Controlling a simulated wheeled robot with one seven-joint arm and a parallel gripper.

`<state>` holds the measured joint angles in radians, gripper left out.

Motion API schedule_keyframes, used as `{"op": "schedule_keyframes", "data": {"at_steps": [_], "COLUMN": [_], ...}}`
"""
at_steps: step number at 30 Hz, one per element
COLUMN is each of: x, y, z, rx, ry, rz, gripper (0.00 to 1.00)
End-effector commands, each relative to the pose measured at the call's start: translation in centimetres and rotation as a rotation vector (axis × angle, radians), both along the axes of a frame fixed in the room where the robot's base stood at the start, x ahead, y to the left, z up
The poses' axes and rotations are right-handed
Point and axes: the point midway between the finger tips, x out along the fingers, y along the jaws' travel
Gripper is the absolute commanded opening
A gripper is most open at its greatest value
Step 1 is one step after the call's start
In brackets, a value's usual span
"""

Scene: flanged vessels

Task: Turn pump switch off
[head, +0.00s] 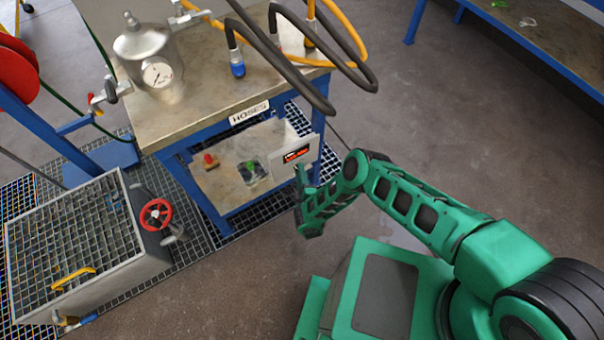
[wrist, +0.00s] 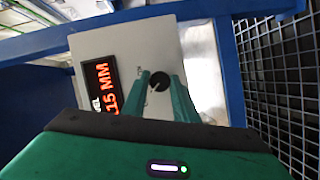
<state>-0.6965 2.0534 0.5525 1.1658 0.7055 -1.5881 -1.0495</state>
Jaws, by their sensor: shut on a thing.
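The pump switch is a round black knob (wrist: 159,82) on a light grey control box (wrist: 130,52). A pale pointer mark shows on the knob. In the wrist view the two green fingers of my gripper (wrist: 160,76) stand on either side of the knob and are shut on it. The box also shows in the head view (head: 297,150), fixed at the right end of the blue bench. There my gripper (head: 300,175) is against the box's lower right, and the knob is hidden.
A display (wrist: 102,87) beside the knob shows red digits ending in "15 MM". A blue frame post (wrist: 229,75) and wire mesh (wrist: 280,90) stand close to the right. The bench (head: 215,90) carries a steel vessel (head: 150,65) and hoses. Open floor (head: 430,110) lies to the right.

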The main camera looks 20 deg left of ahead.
Motion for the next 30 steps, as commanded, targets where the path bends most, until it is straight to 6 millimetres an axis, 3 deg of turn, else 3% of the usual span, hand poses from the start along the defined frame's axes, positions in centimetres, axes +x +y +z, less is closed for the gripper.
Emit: {"op": "schedule_keyframes", "data": {"at_steps": [1, 3, 17, 30], "x": [-0.4, -0.4, -1.0, -7.1], "y": [0.2, 0.2, -0.5, -3.6], "z": [-0.1, -0.1, -0.1, 0.8], "rx": [0.001, 0.001, 0.001, 0.001], "ry": [0.005, 0.005, 0.005, 0.006], "rz": [0.004, 0.004, 0.003, 0.004], "gripper": [0.28, 0.45, 0.45, 0.45]}}
